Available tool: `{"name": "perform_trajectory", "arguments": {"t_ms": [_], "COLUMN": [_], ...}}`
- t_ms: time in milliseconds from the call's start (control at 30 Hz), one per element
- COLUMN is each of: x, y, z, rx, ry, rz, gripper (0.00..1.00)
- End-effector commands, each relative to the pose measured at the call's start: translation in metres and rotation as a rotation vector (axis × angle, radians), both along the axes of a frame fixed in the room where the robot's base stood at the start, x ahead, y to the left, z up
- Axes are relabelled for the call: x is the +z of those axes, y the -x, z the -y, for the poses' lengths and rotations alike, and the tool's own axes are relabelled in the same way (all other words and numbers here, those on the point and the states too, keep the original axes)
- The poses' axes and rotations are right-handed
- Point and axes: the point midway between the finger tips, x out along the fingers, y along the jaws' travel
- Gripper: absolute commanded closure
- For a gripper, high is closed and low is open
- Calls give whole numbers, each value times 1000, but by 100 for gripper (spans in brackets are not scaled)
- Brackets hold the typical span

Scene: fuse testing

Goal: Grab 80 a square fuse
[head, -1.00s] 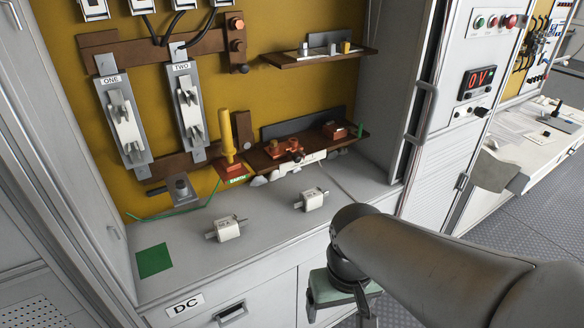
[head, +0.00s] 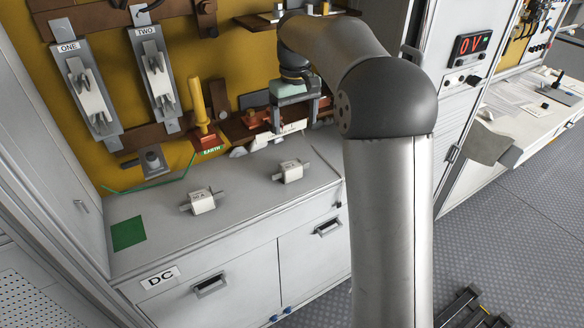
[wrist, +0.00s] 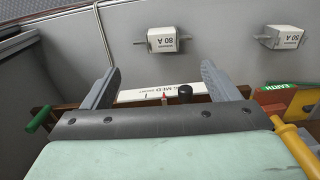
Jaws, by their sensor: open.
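Two white square fuses with metal end tabs lie on the grey cabinet top. The fuse marked 80 A (wrist: 163,40) shows upside down at the top middle of the wrist view, and is the right fuse (head: 290,171) in the head view. The other fuse (head: 202,201), also in the wrist view (wrist: 281,37), seems marked 50 A. My gripper (wrist: 160,70) is open and empty, its fingers pointing toward the 80 A fuse but apart from it. In the head view my gripper (head: 293,122) is above the back of the counter, behind the 80 A fuse.
A brown terminal shelf (head: 240,128) is at the back, close to my gripper. A yellow-handled EARTH switch (head: 199,105) stands left of it. Fuse holders ONE (head: 88,95) and TWO (head: 158,80) hang on the yellow panel. A green square (head: 128,233) marks the counter's left end.

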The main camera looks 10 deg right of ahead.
Motion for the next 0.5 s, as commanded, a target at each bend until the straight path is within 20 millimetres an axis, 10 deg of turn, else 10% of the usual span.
{"name": "perform_trajectory", "arguments": {"t_ms": [500], "x": [-100], "y": [0], "z": [0], "rx": [0], "ry": [1], "rz": [-2], "gripper": [18]}}
